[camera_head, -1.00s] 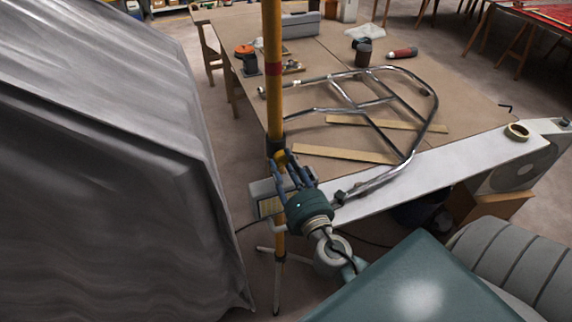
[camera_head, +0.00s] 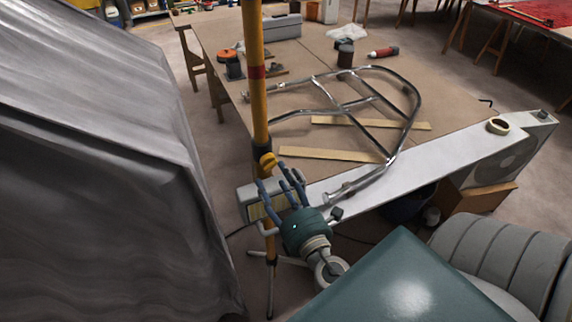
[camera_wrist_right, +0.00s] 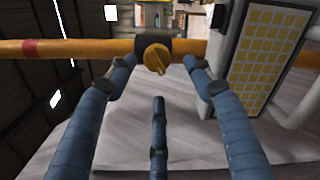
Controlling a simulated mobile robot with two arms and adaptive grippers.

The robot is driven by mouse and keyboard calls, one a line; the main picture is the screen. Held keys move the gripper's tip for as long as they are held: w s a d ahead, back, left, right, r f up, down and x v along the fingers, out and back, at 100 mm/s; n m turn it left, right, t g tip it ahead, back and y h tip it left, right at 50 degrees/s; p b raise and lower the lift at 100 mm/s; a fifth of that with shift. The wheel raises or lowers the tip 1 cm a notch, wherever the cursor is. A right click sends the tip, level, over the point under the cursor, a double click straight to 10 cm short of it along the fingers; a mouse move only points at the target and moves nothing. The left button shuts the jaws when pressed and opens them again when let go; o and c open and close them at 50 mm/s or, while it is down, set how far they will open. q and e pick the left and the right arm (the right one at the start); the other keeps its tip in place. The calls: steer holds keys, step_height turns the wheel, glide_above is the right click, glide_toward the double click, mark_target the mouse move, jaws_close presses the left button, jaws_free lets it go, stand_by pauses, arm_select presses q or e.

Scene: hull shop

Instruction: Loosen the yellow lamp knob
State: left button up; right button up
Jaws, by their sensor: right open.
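The yellow lamp knob (camera_head: 267,160) sits on a dark collar on the yellow lamp pole (camera_head: 257,88). In the right wrist view the knob (camera_wrist_right: 156,58) lies between and just beyond the fingers of my right gripper (camera_wrist_right: 155,75). The fingers stand apart with a gap to the knob on each side. In the head view my right gripper (camera_head: 279,179) is just below the knob, its blue fingers pointing up toward it. The lamp head (camera_head: 247,207), with its yellow grid panel (camera_wrist_right: 266,48), is beside the gripper. My left gripper is not in view.
A grey tarp-covered bulk (camera_head: 90,190) fills the left side. A brown table (camera_head: 330,165) behind the pole bears a bent metal tube frame (camera_head: 414,100) and wooden strips. The pole's tripod leg (camera_head: 271,280) stands below.

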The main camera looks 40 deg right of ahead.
steer(key=v, duration=0.7)
steer(key=shift+s+a, duration=0.2)
steer(key=shift+s, duration=0.05)
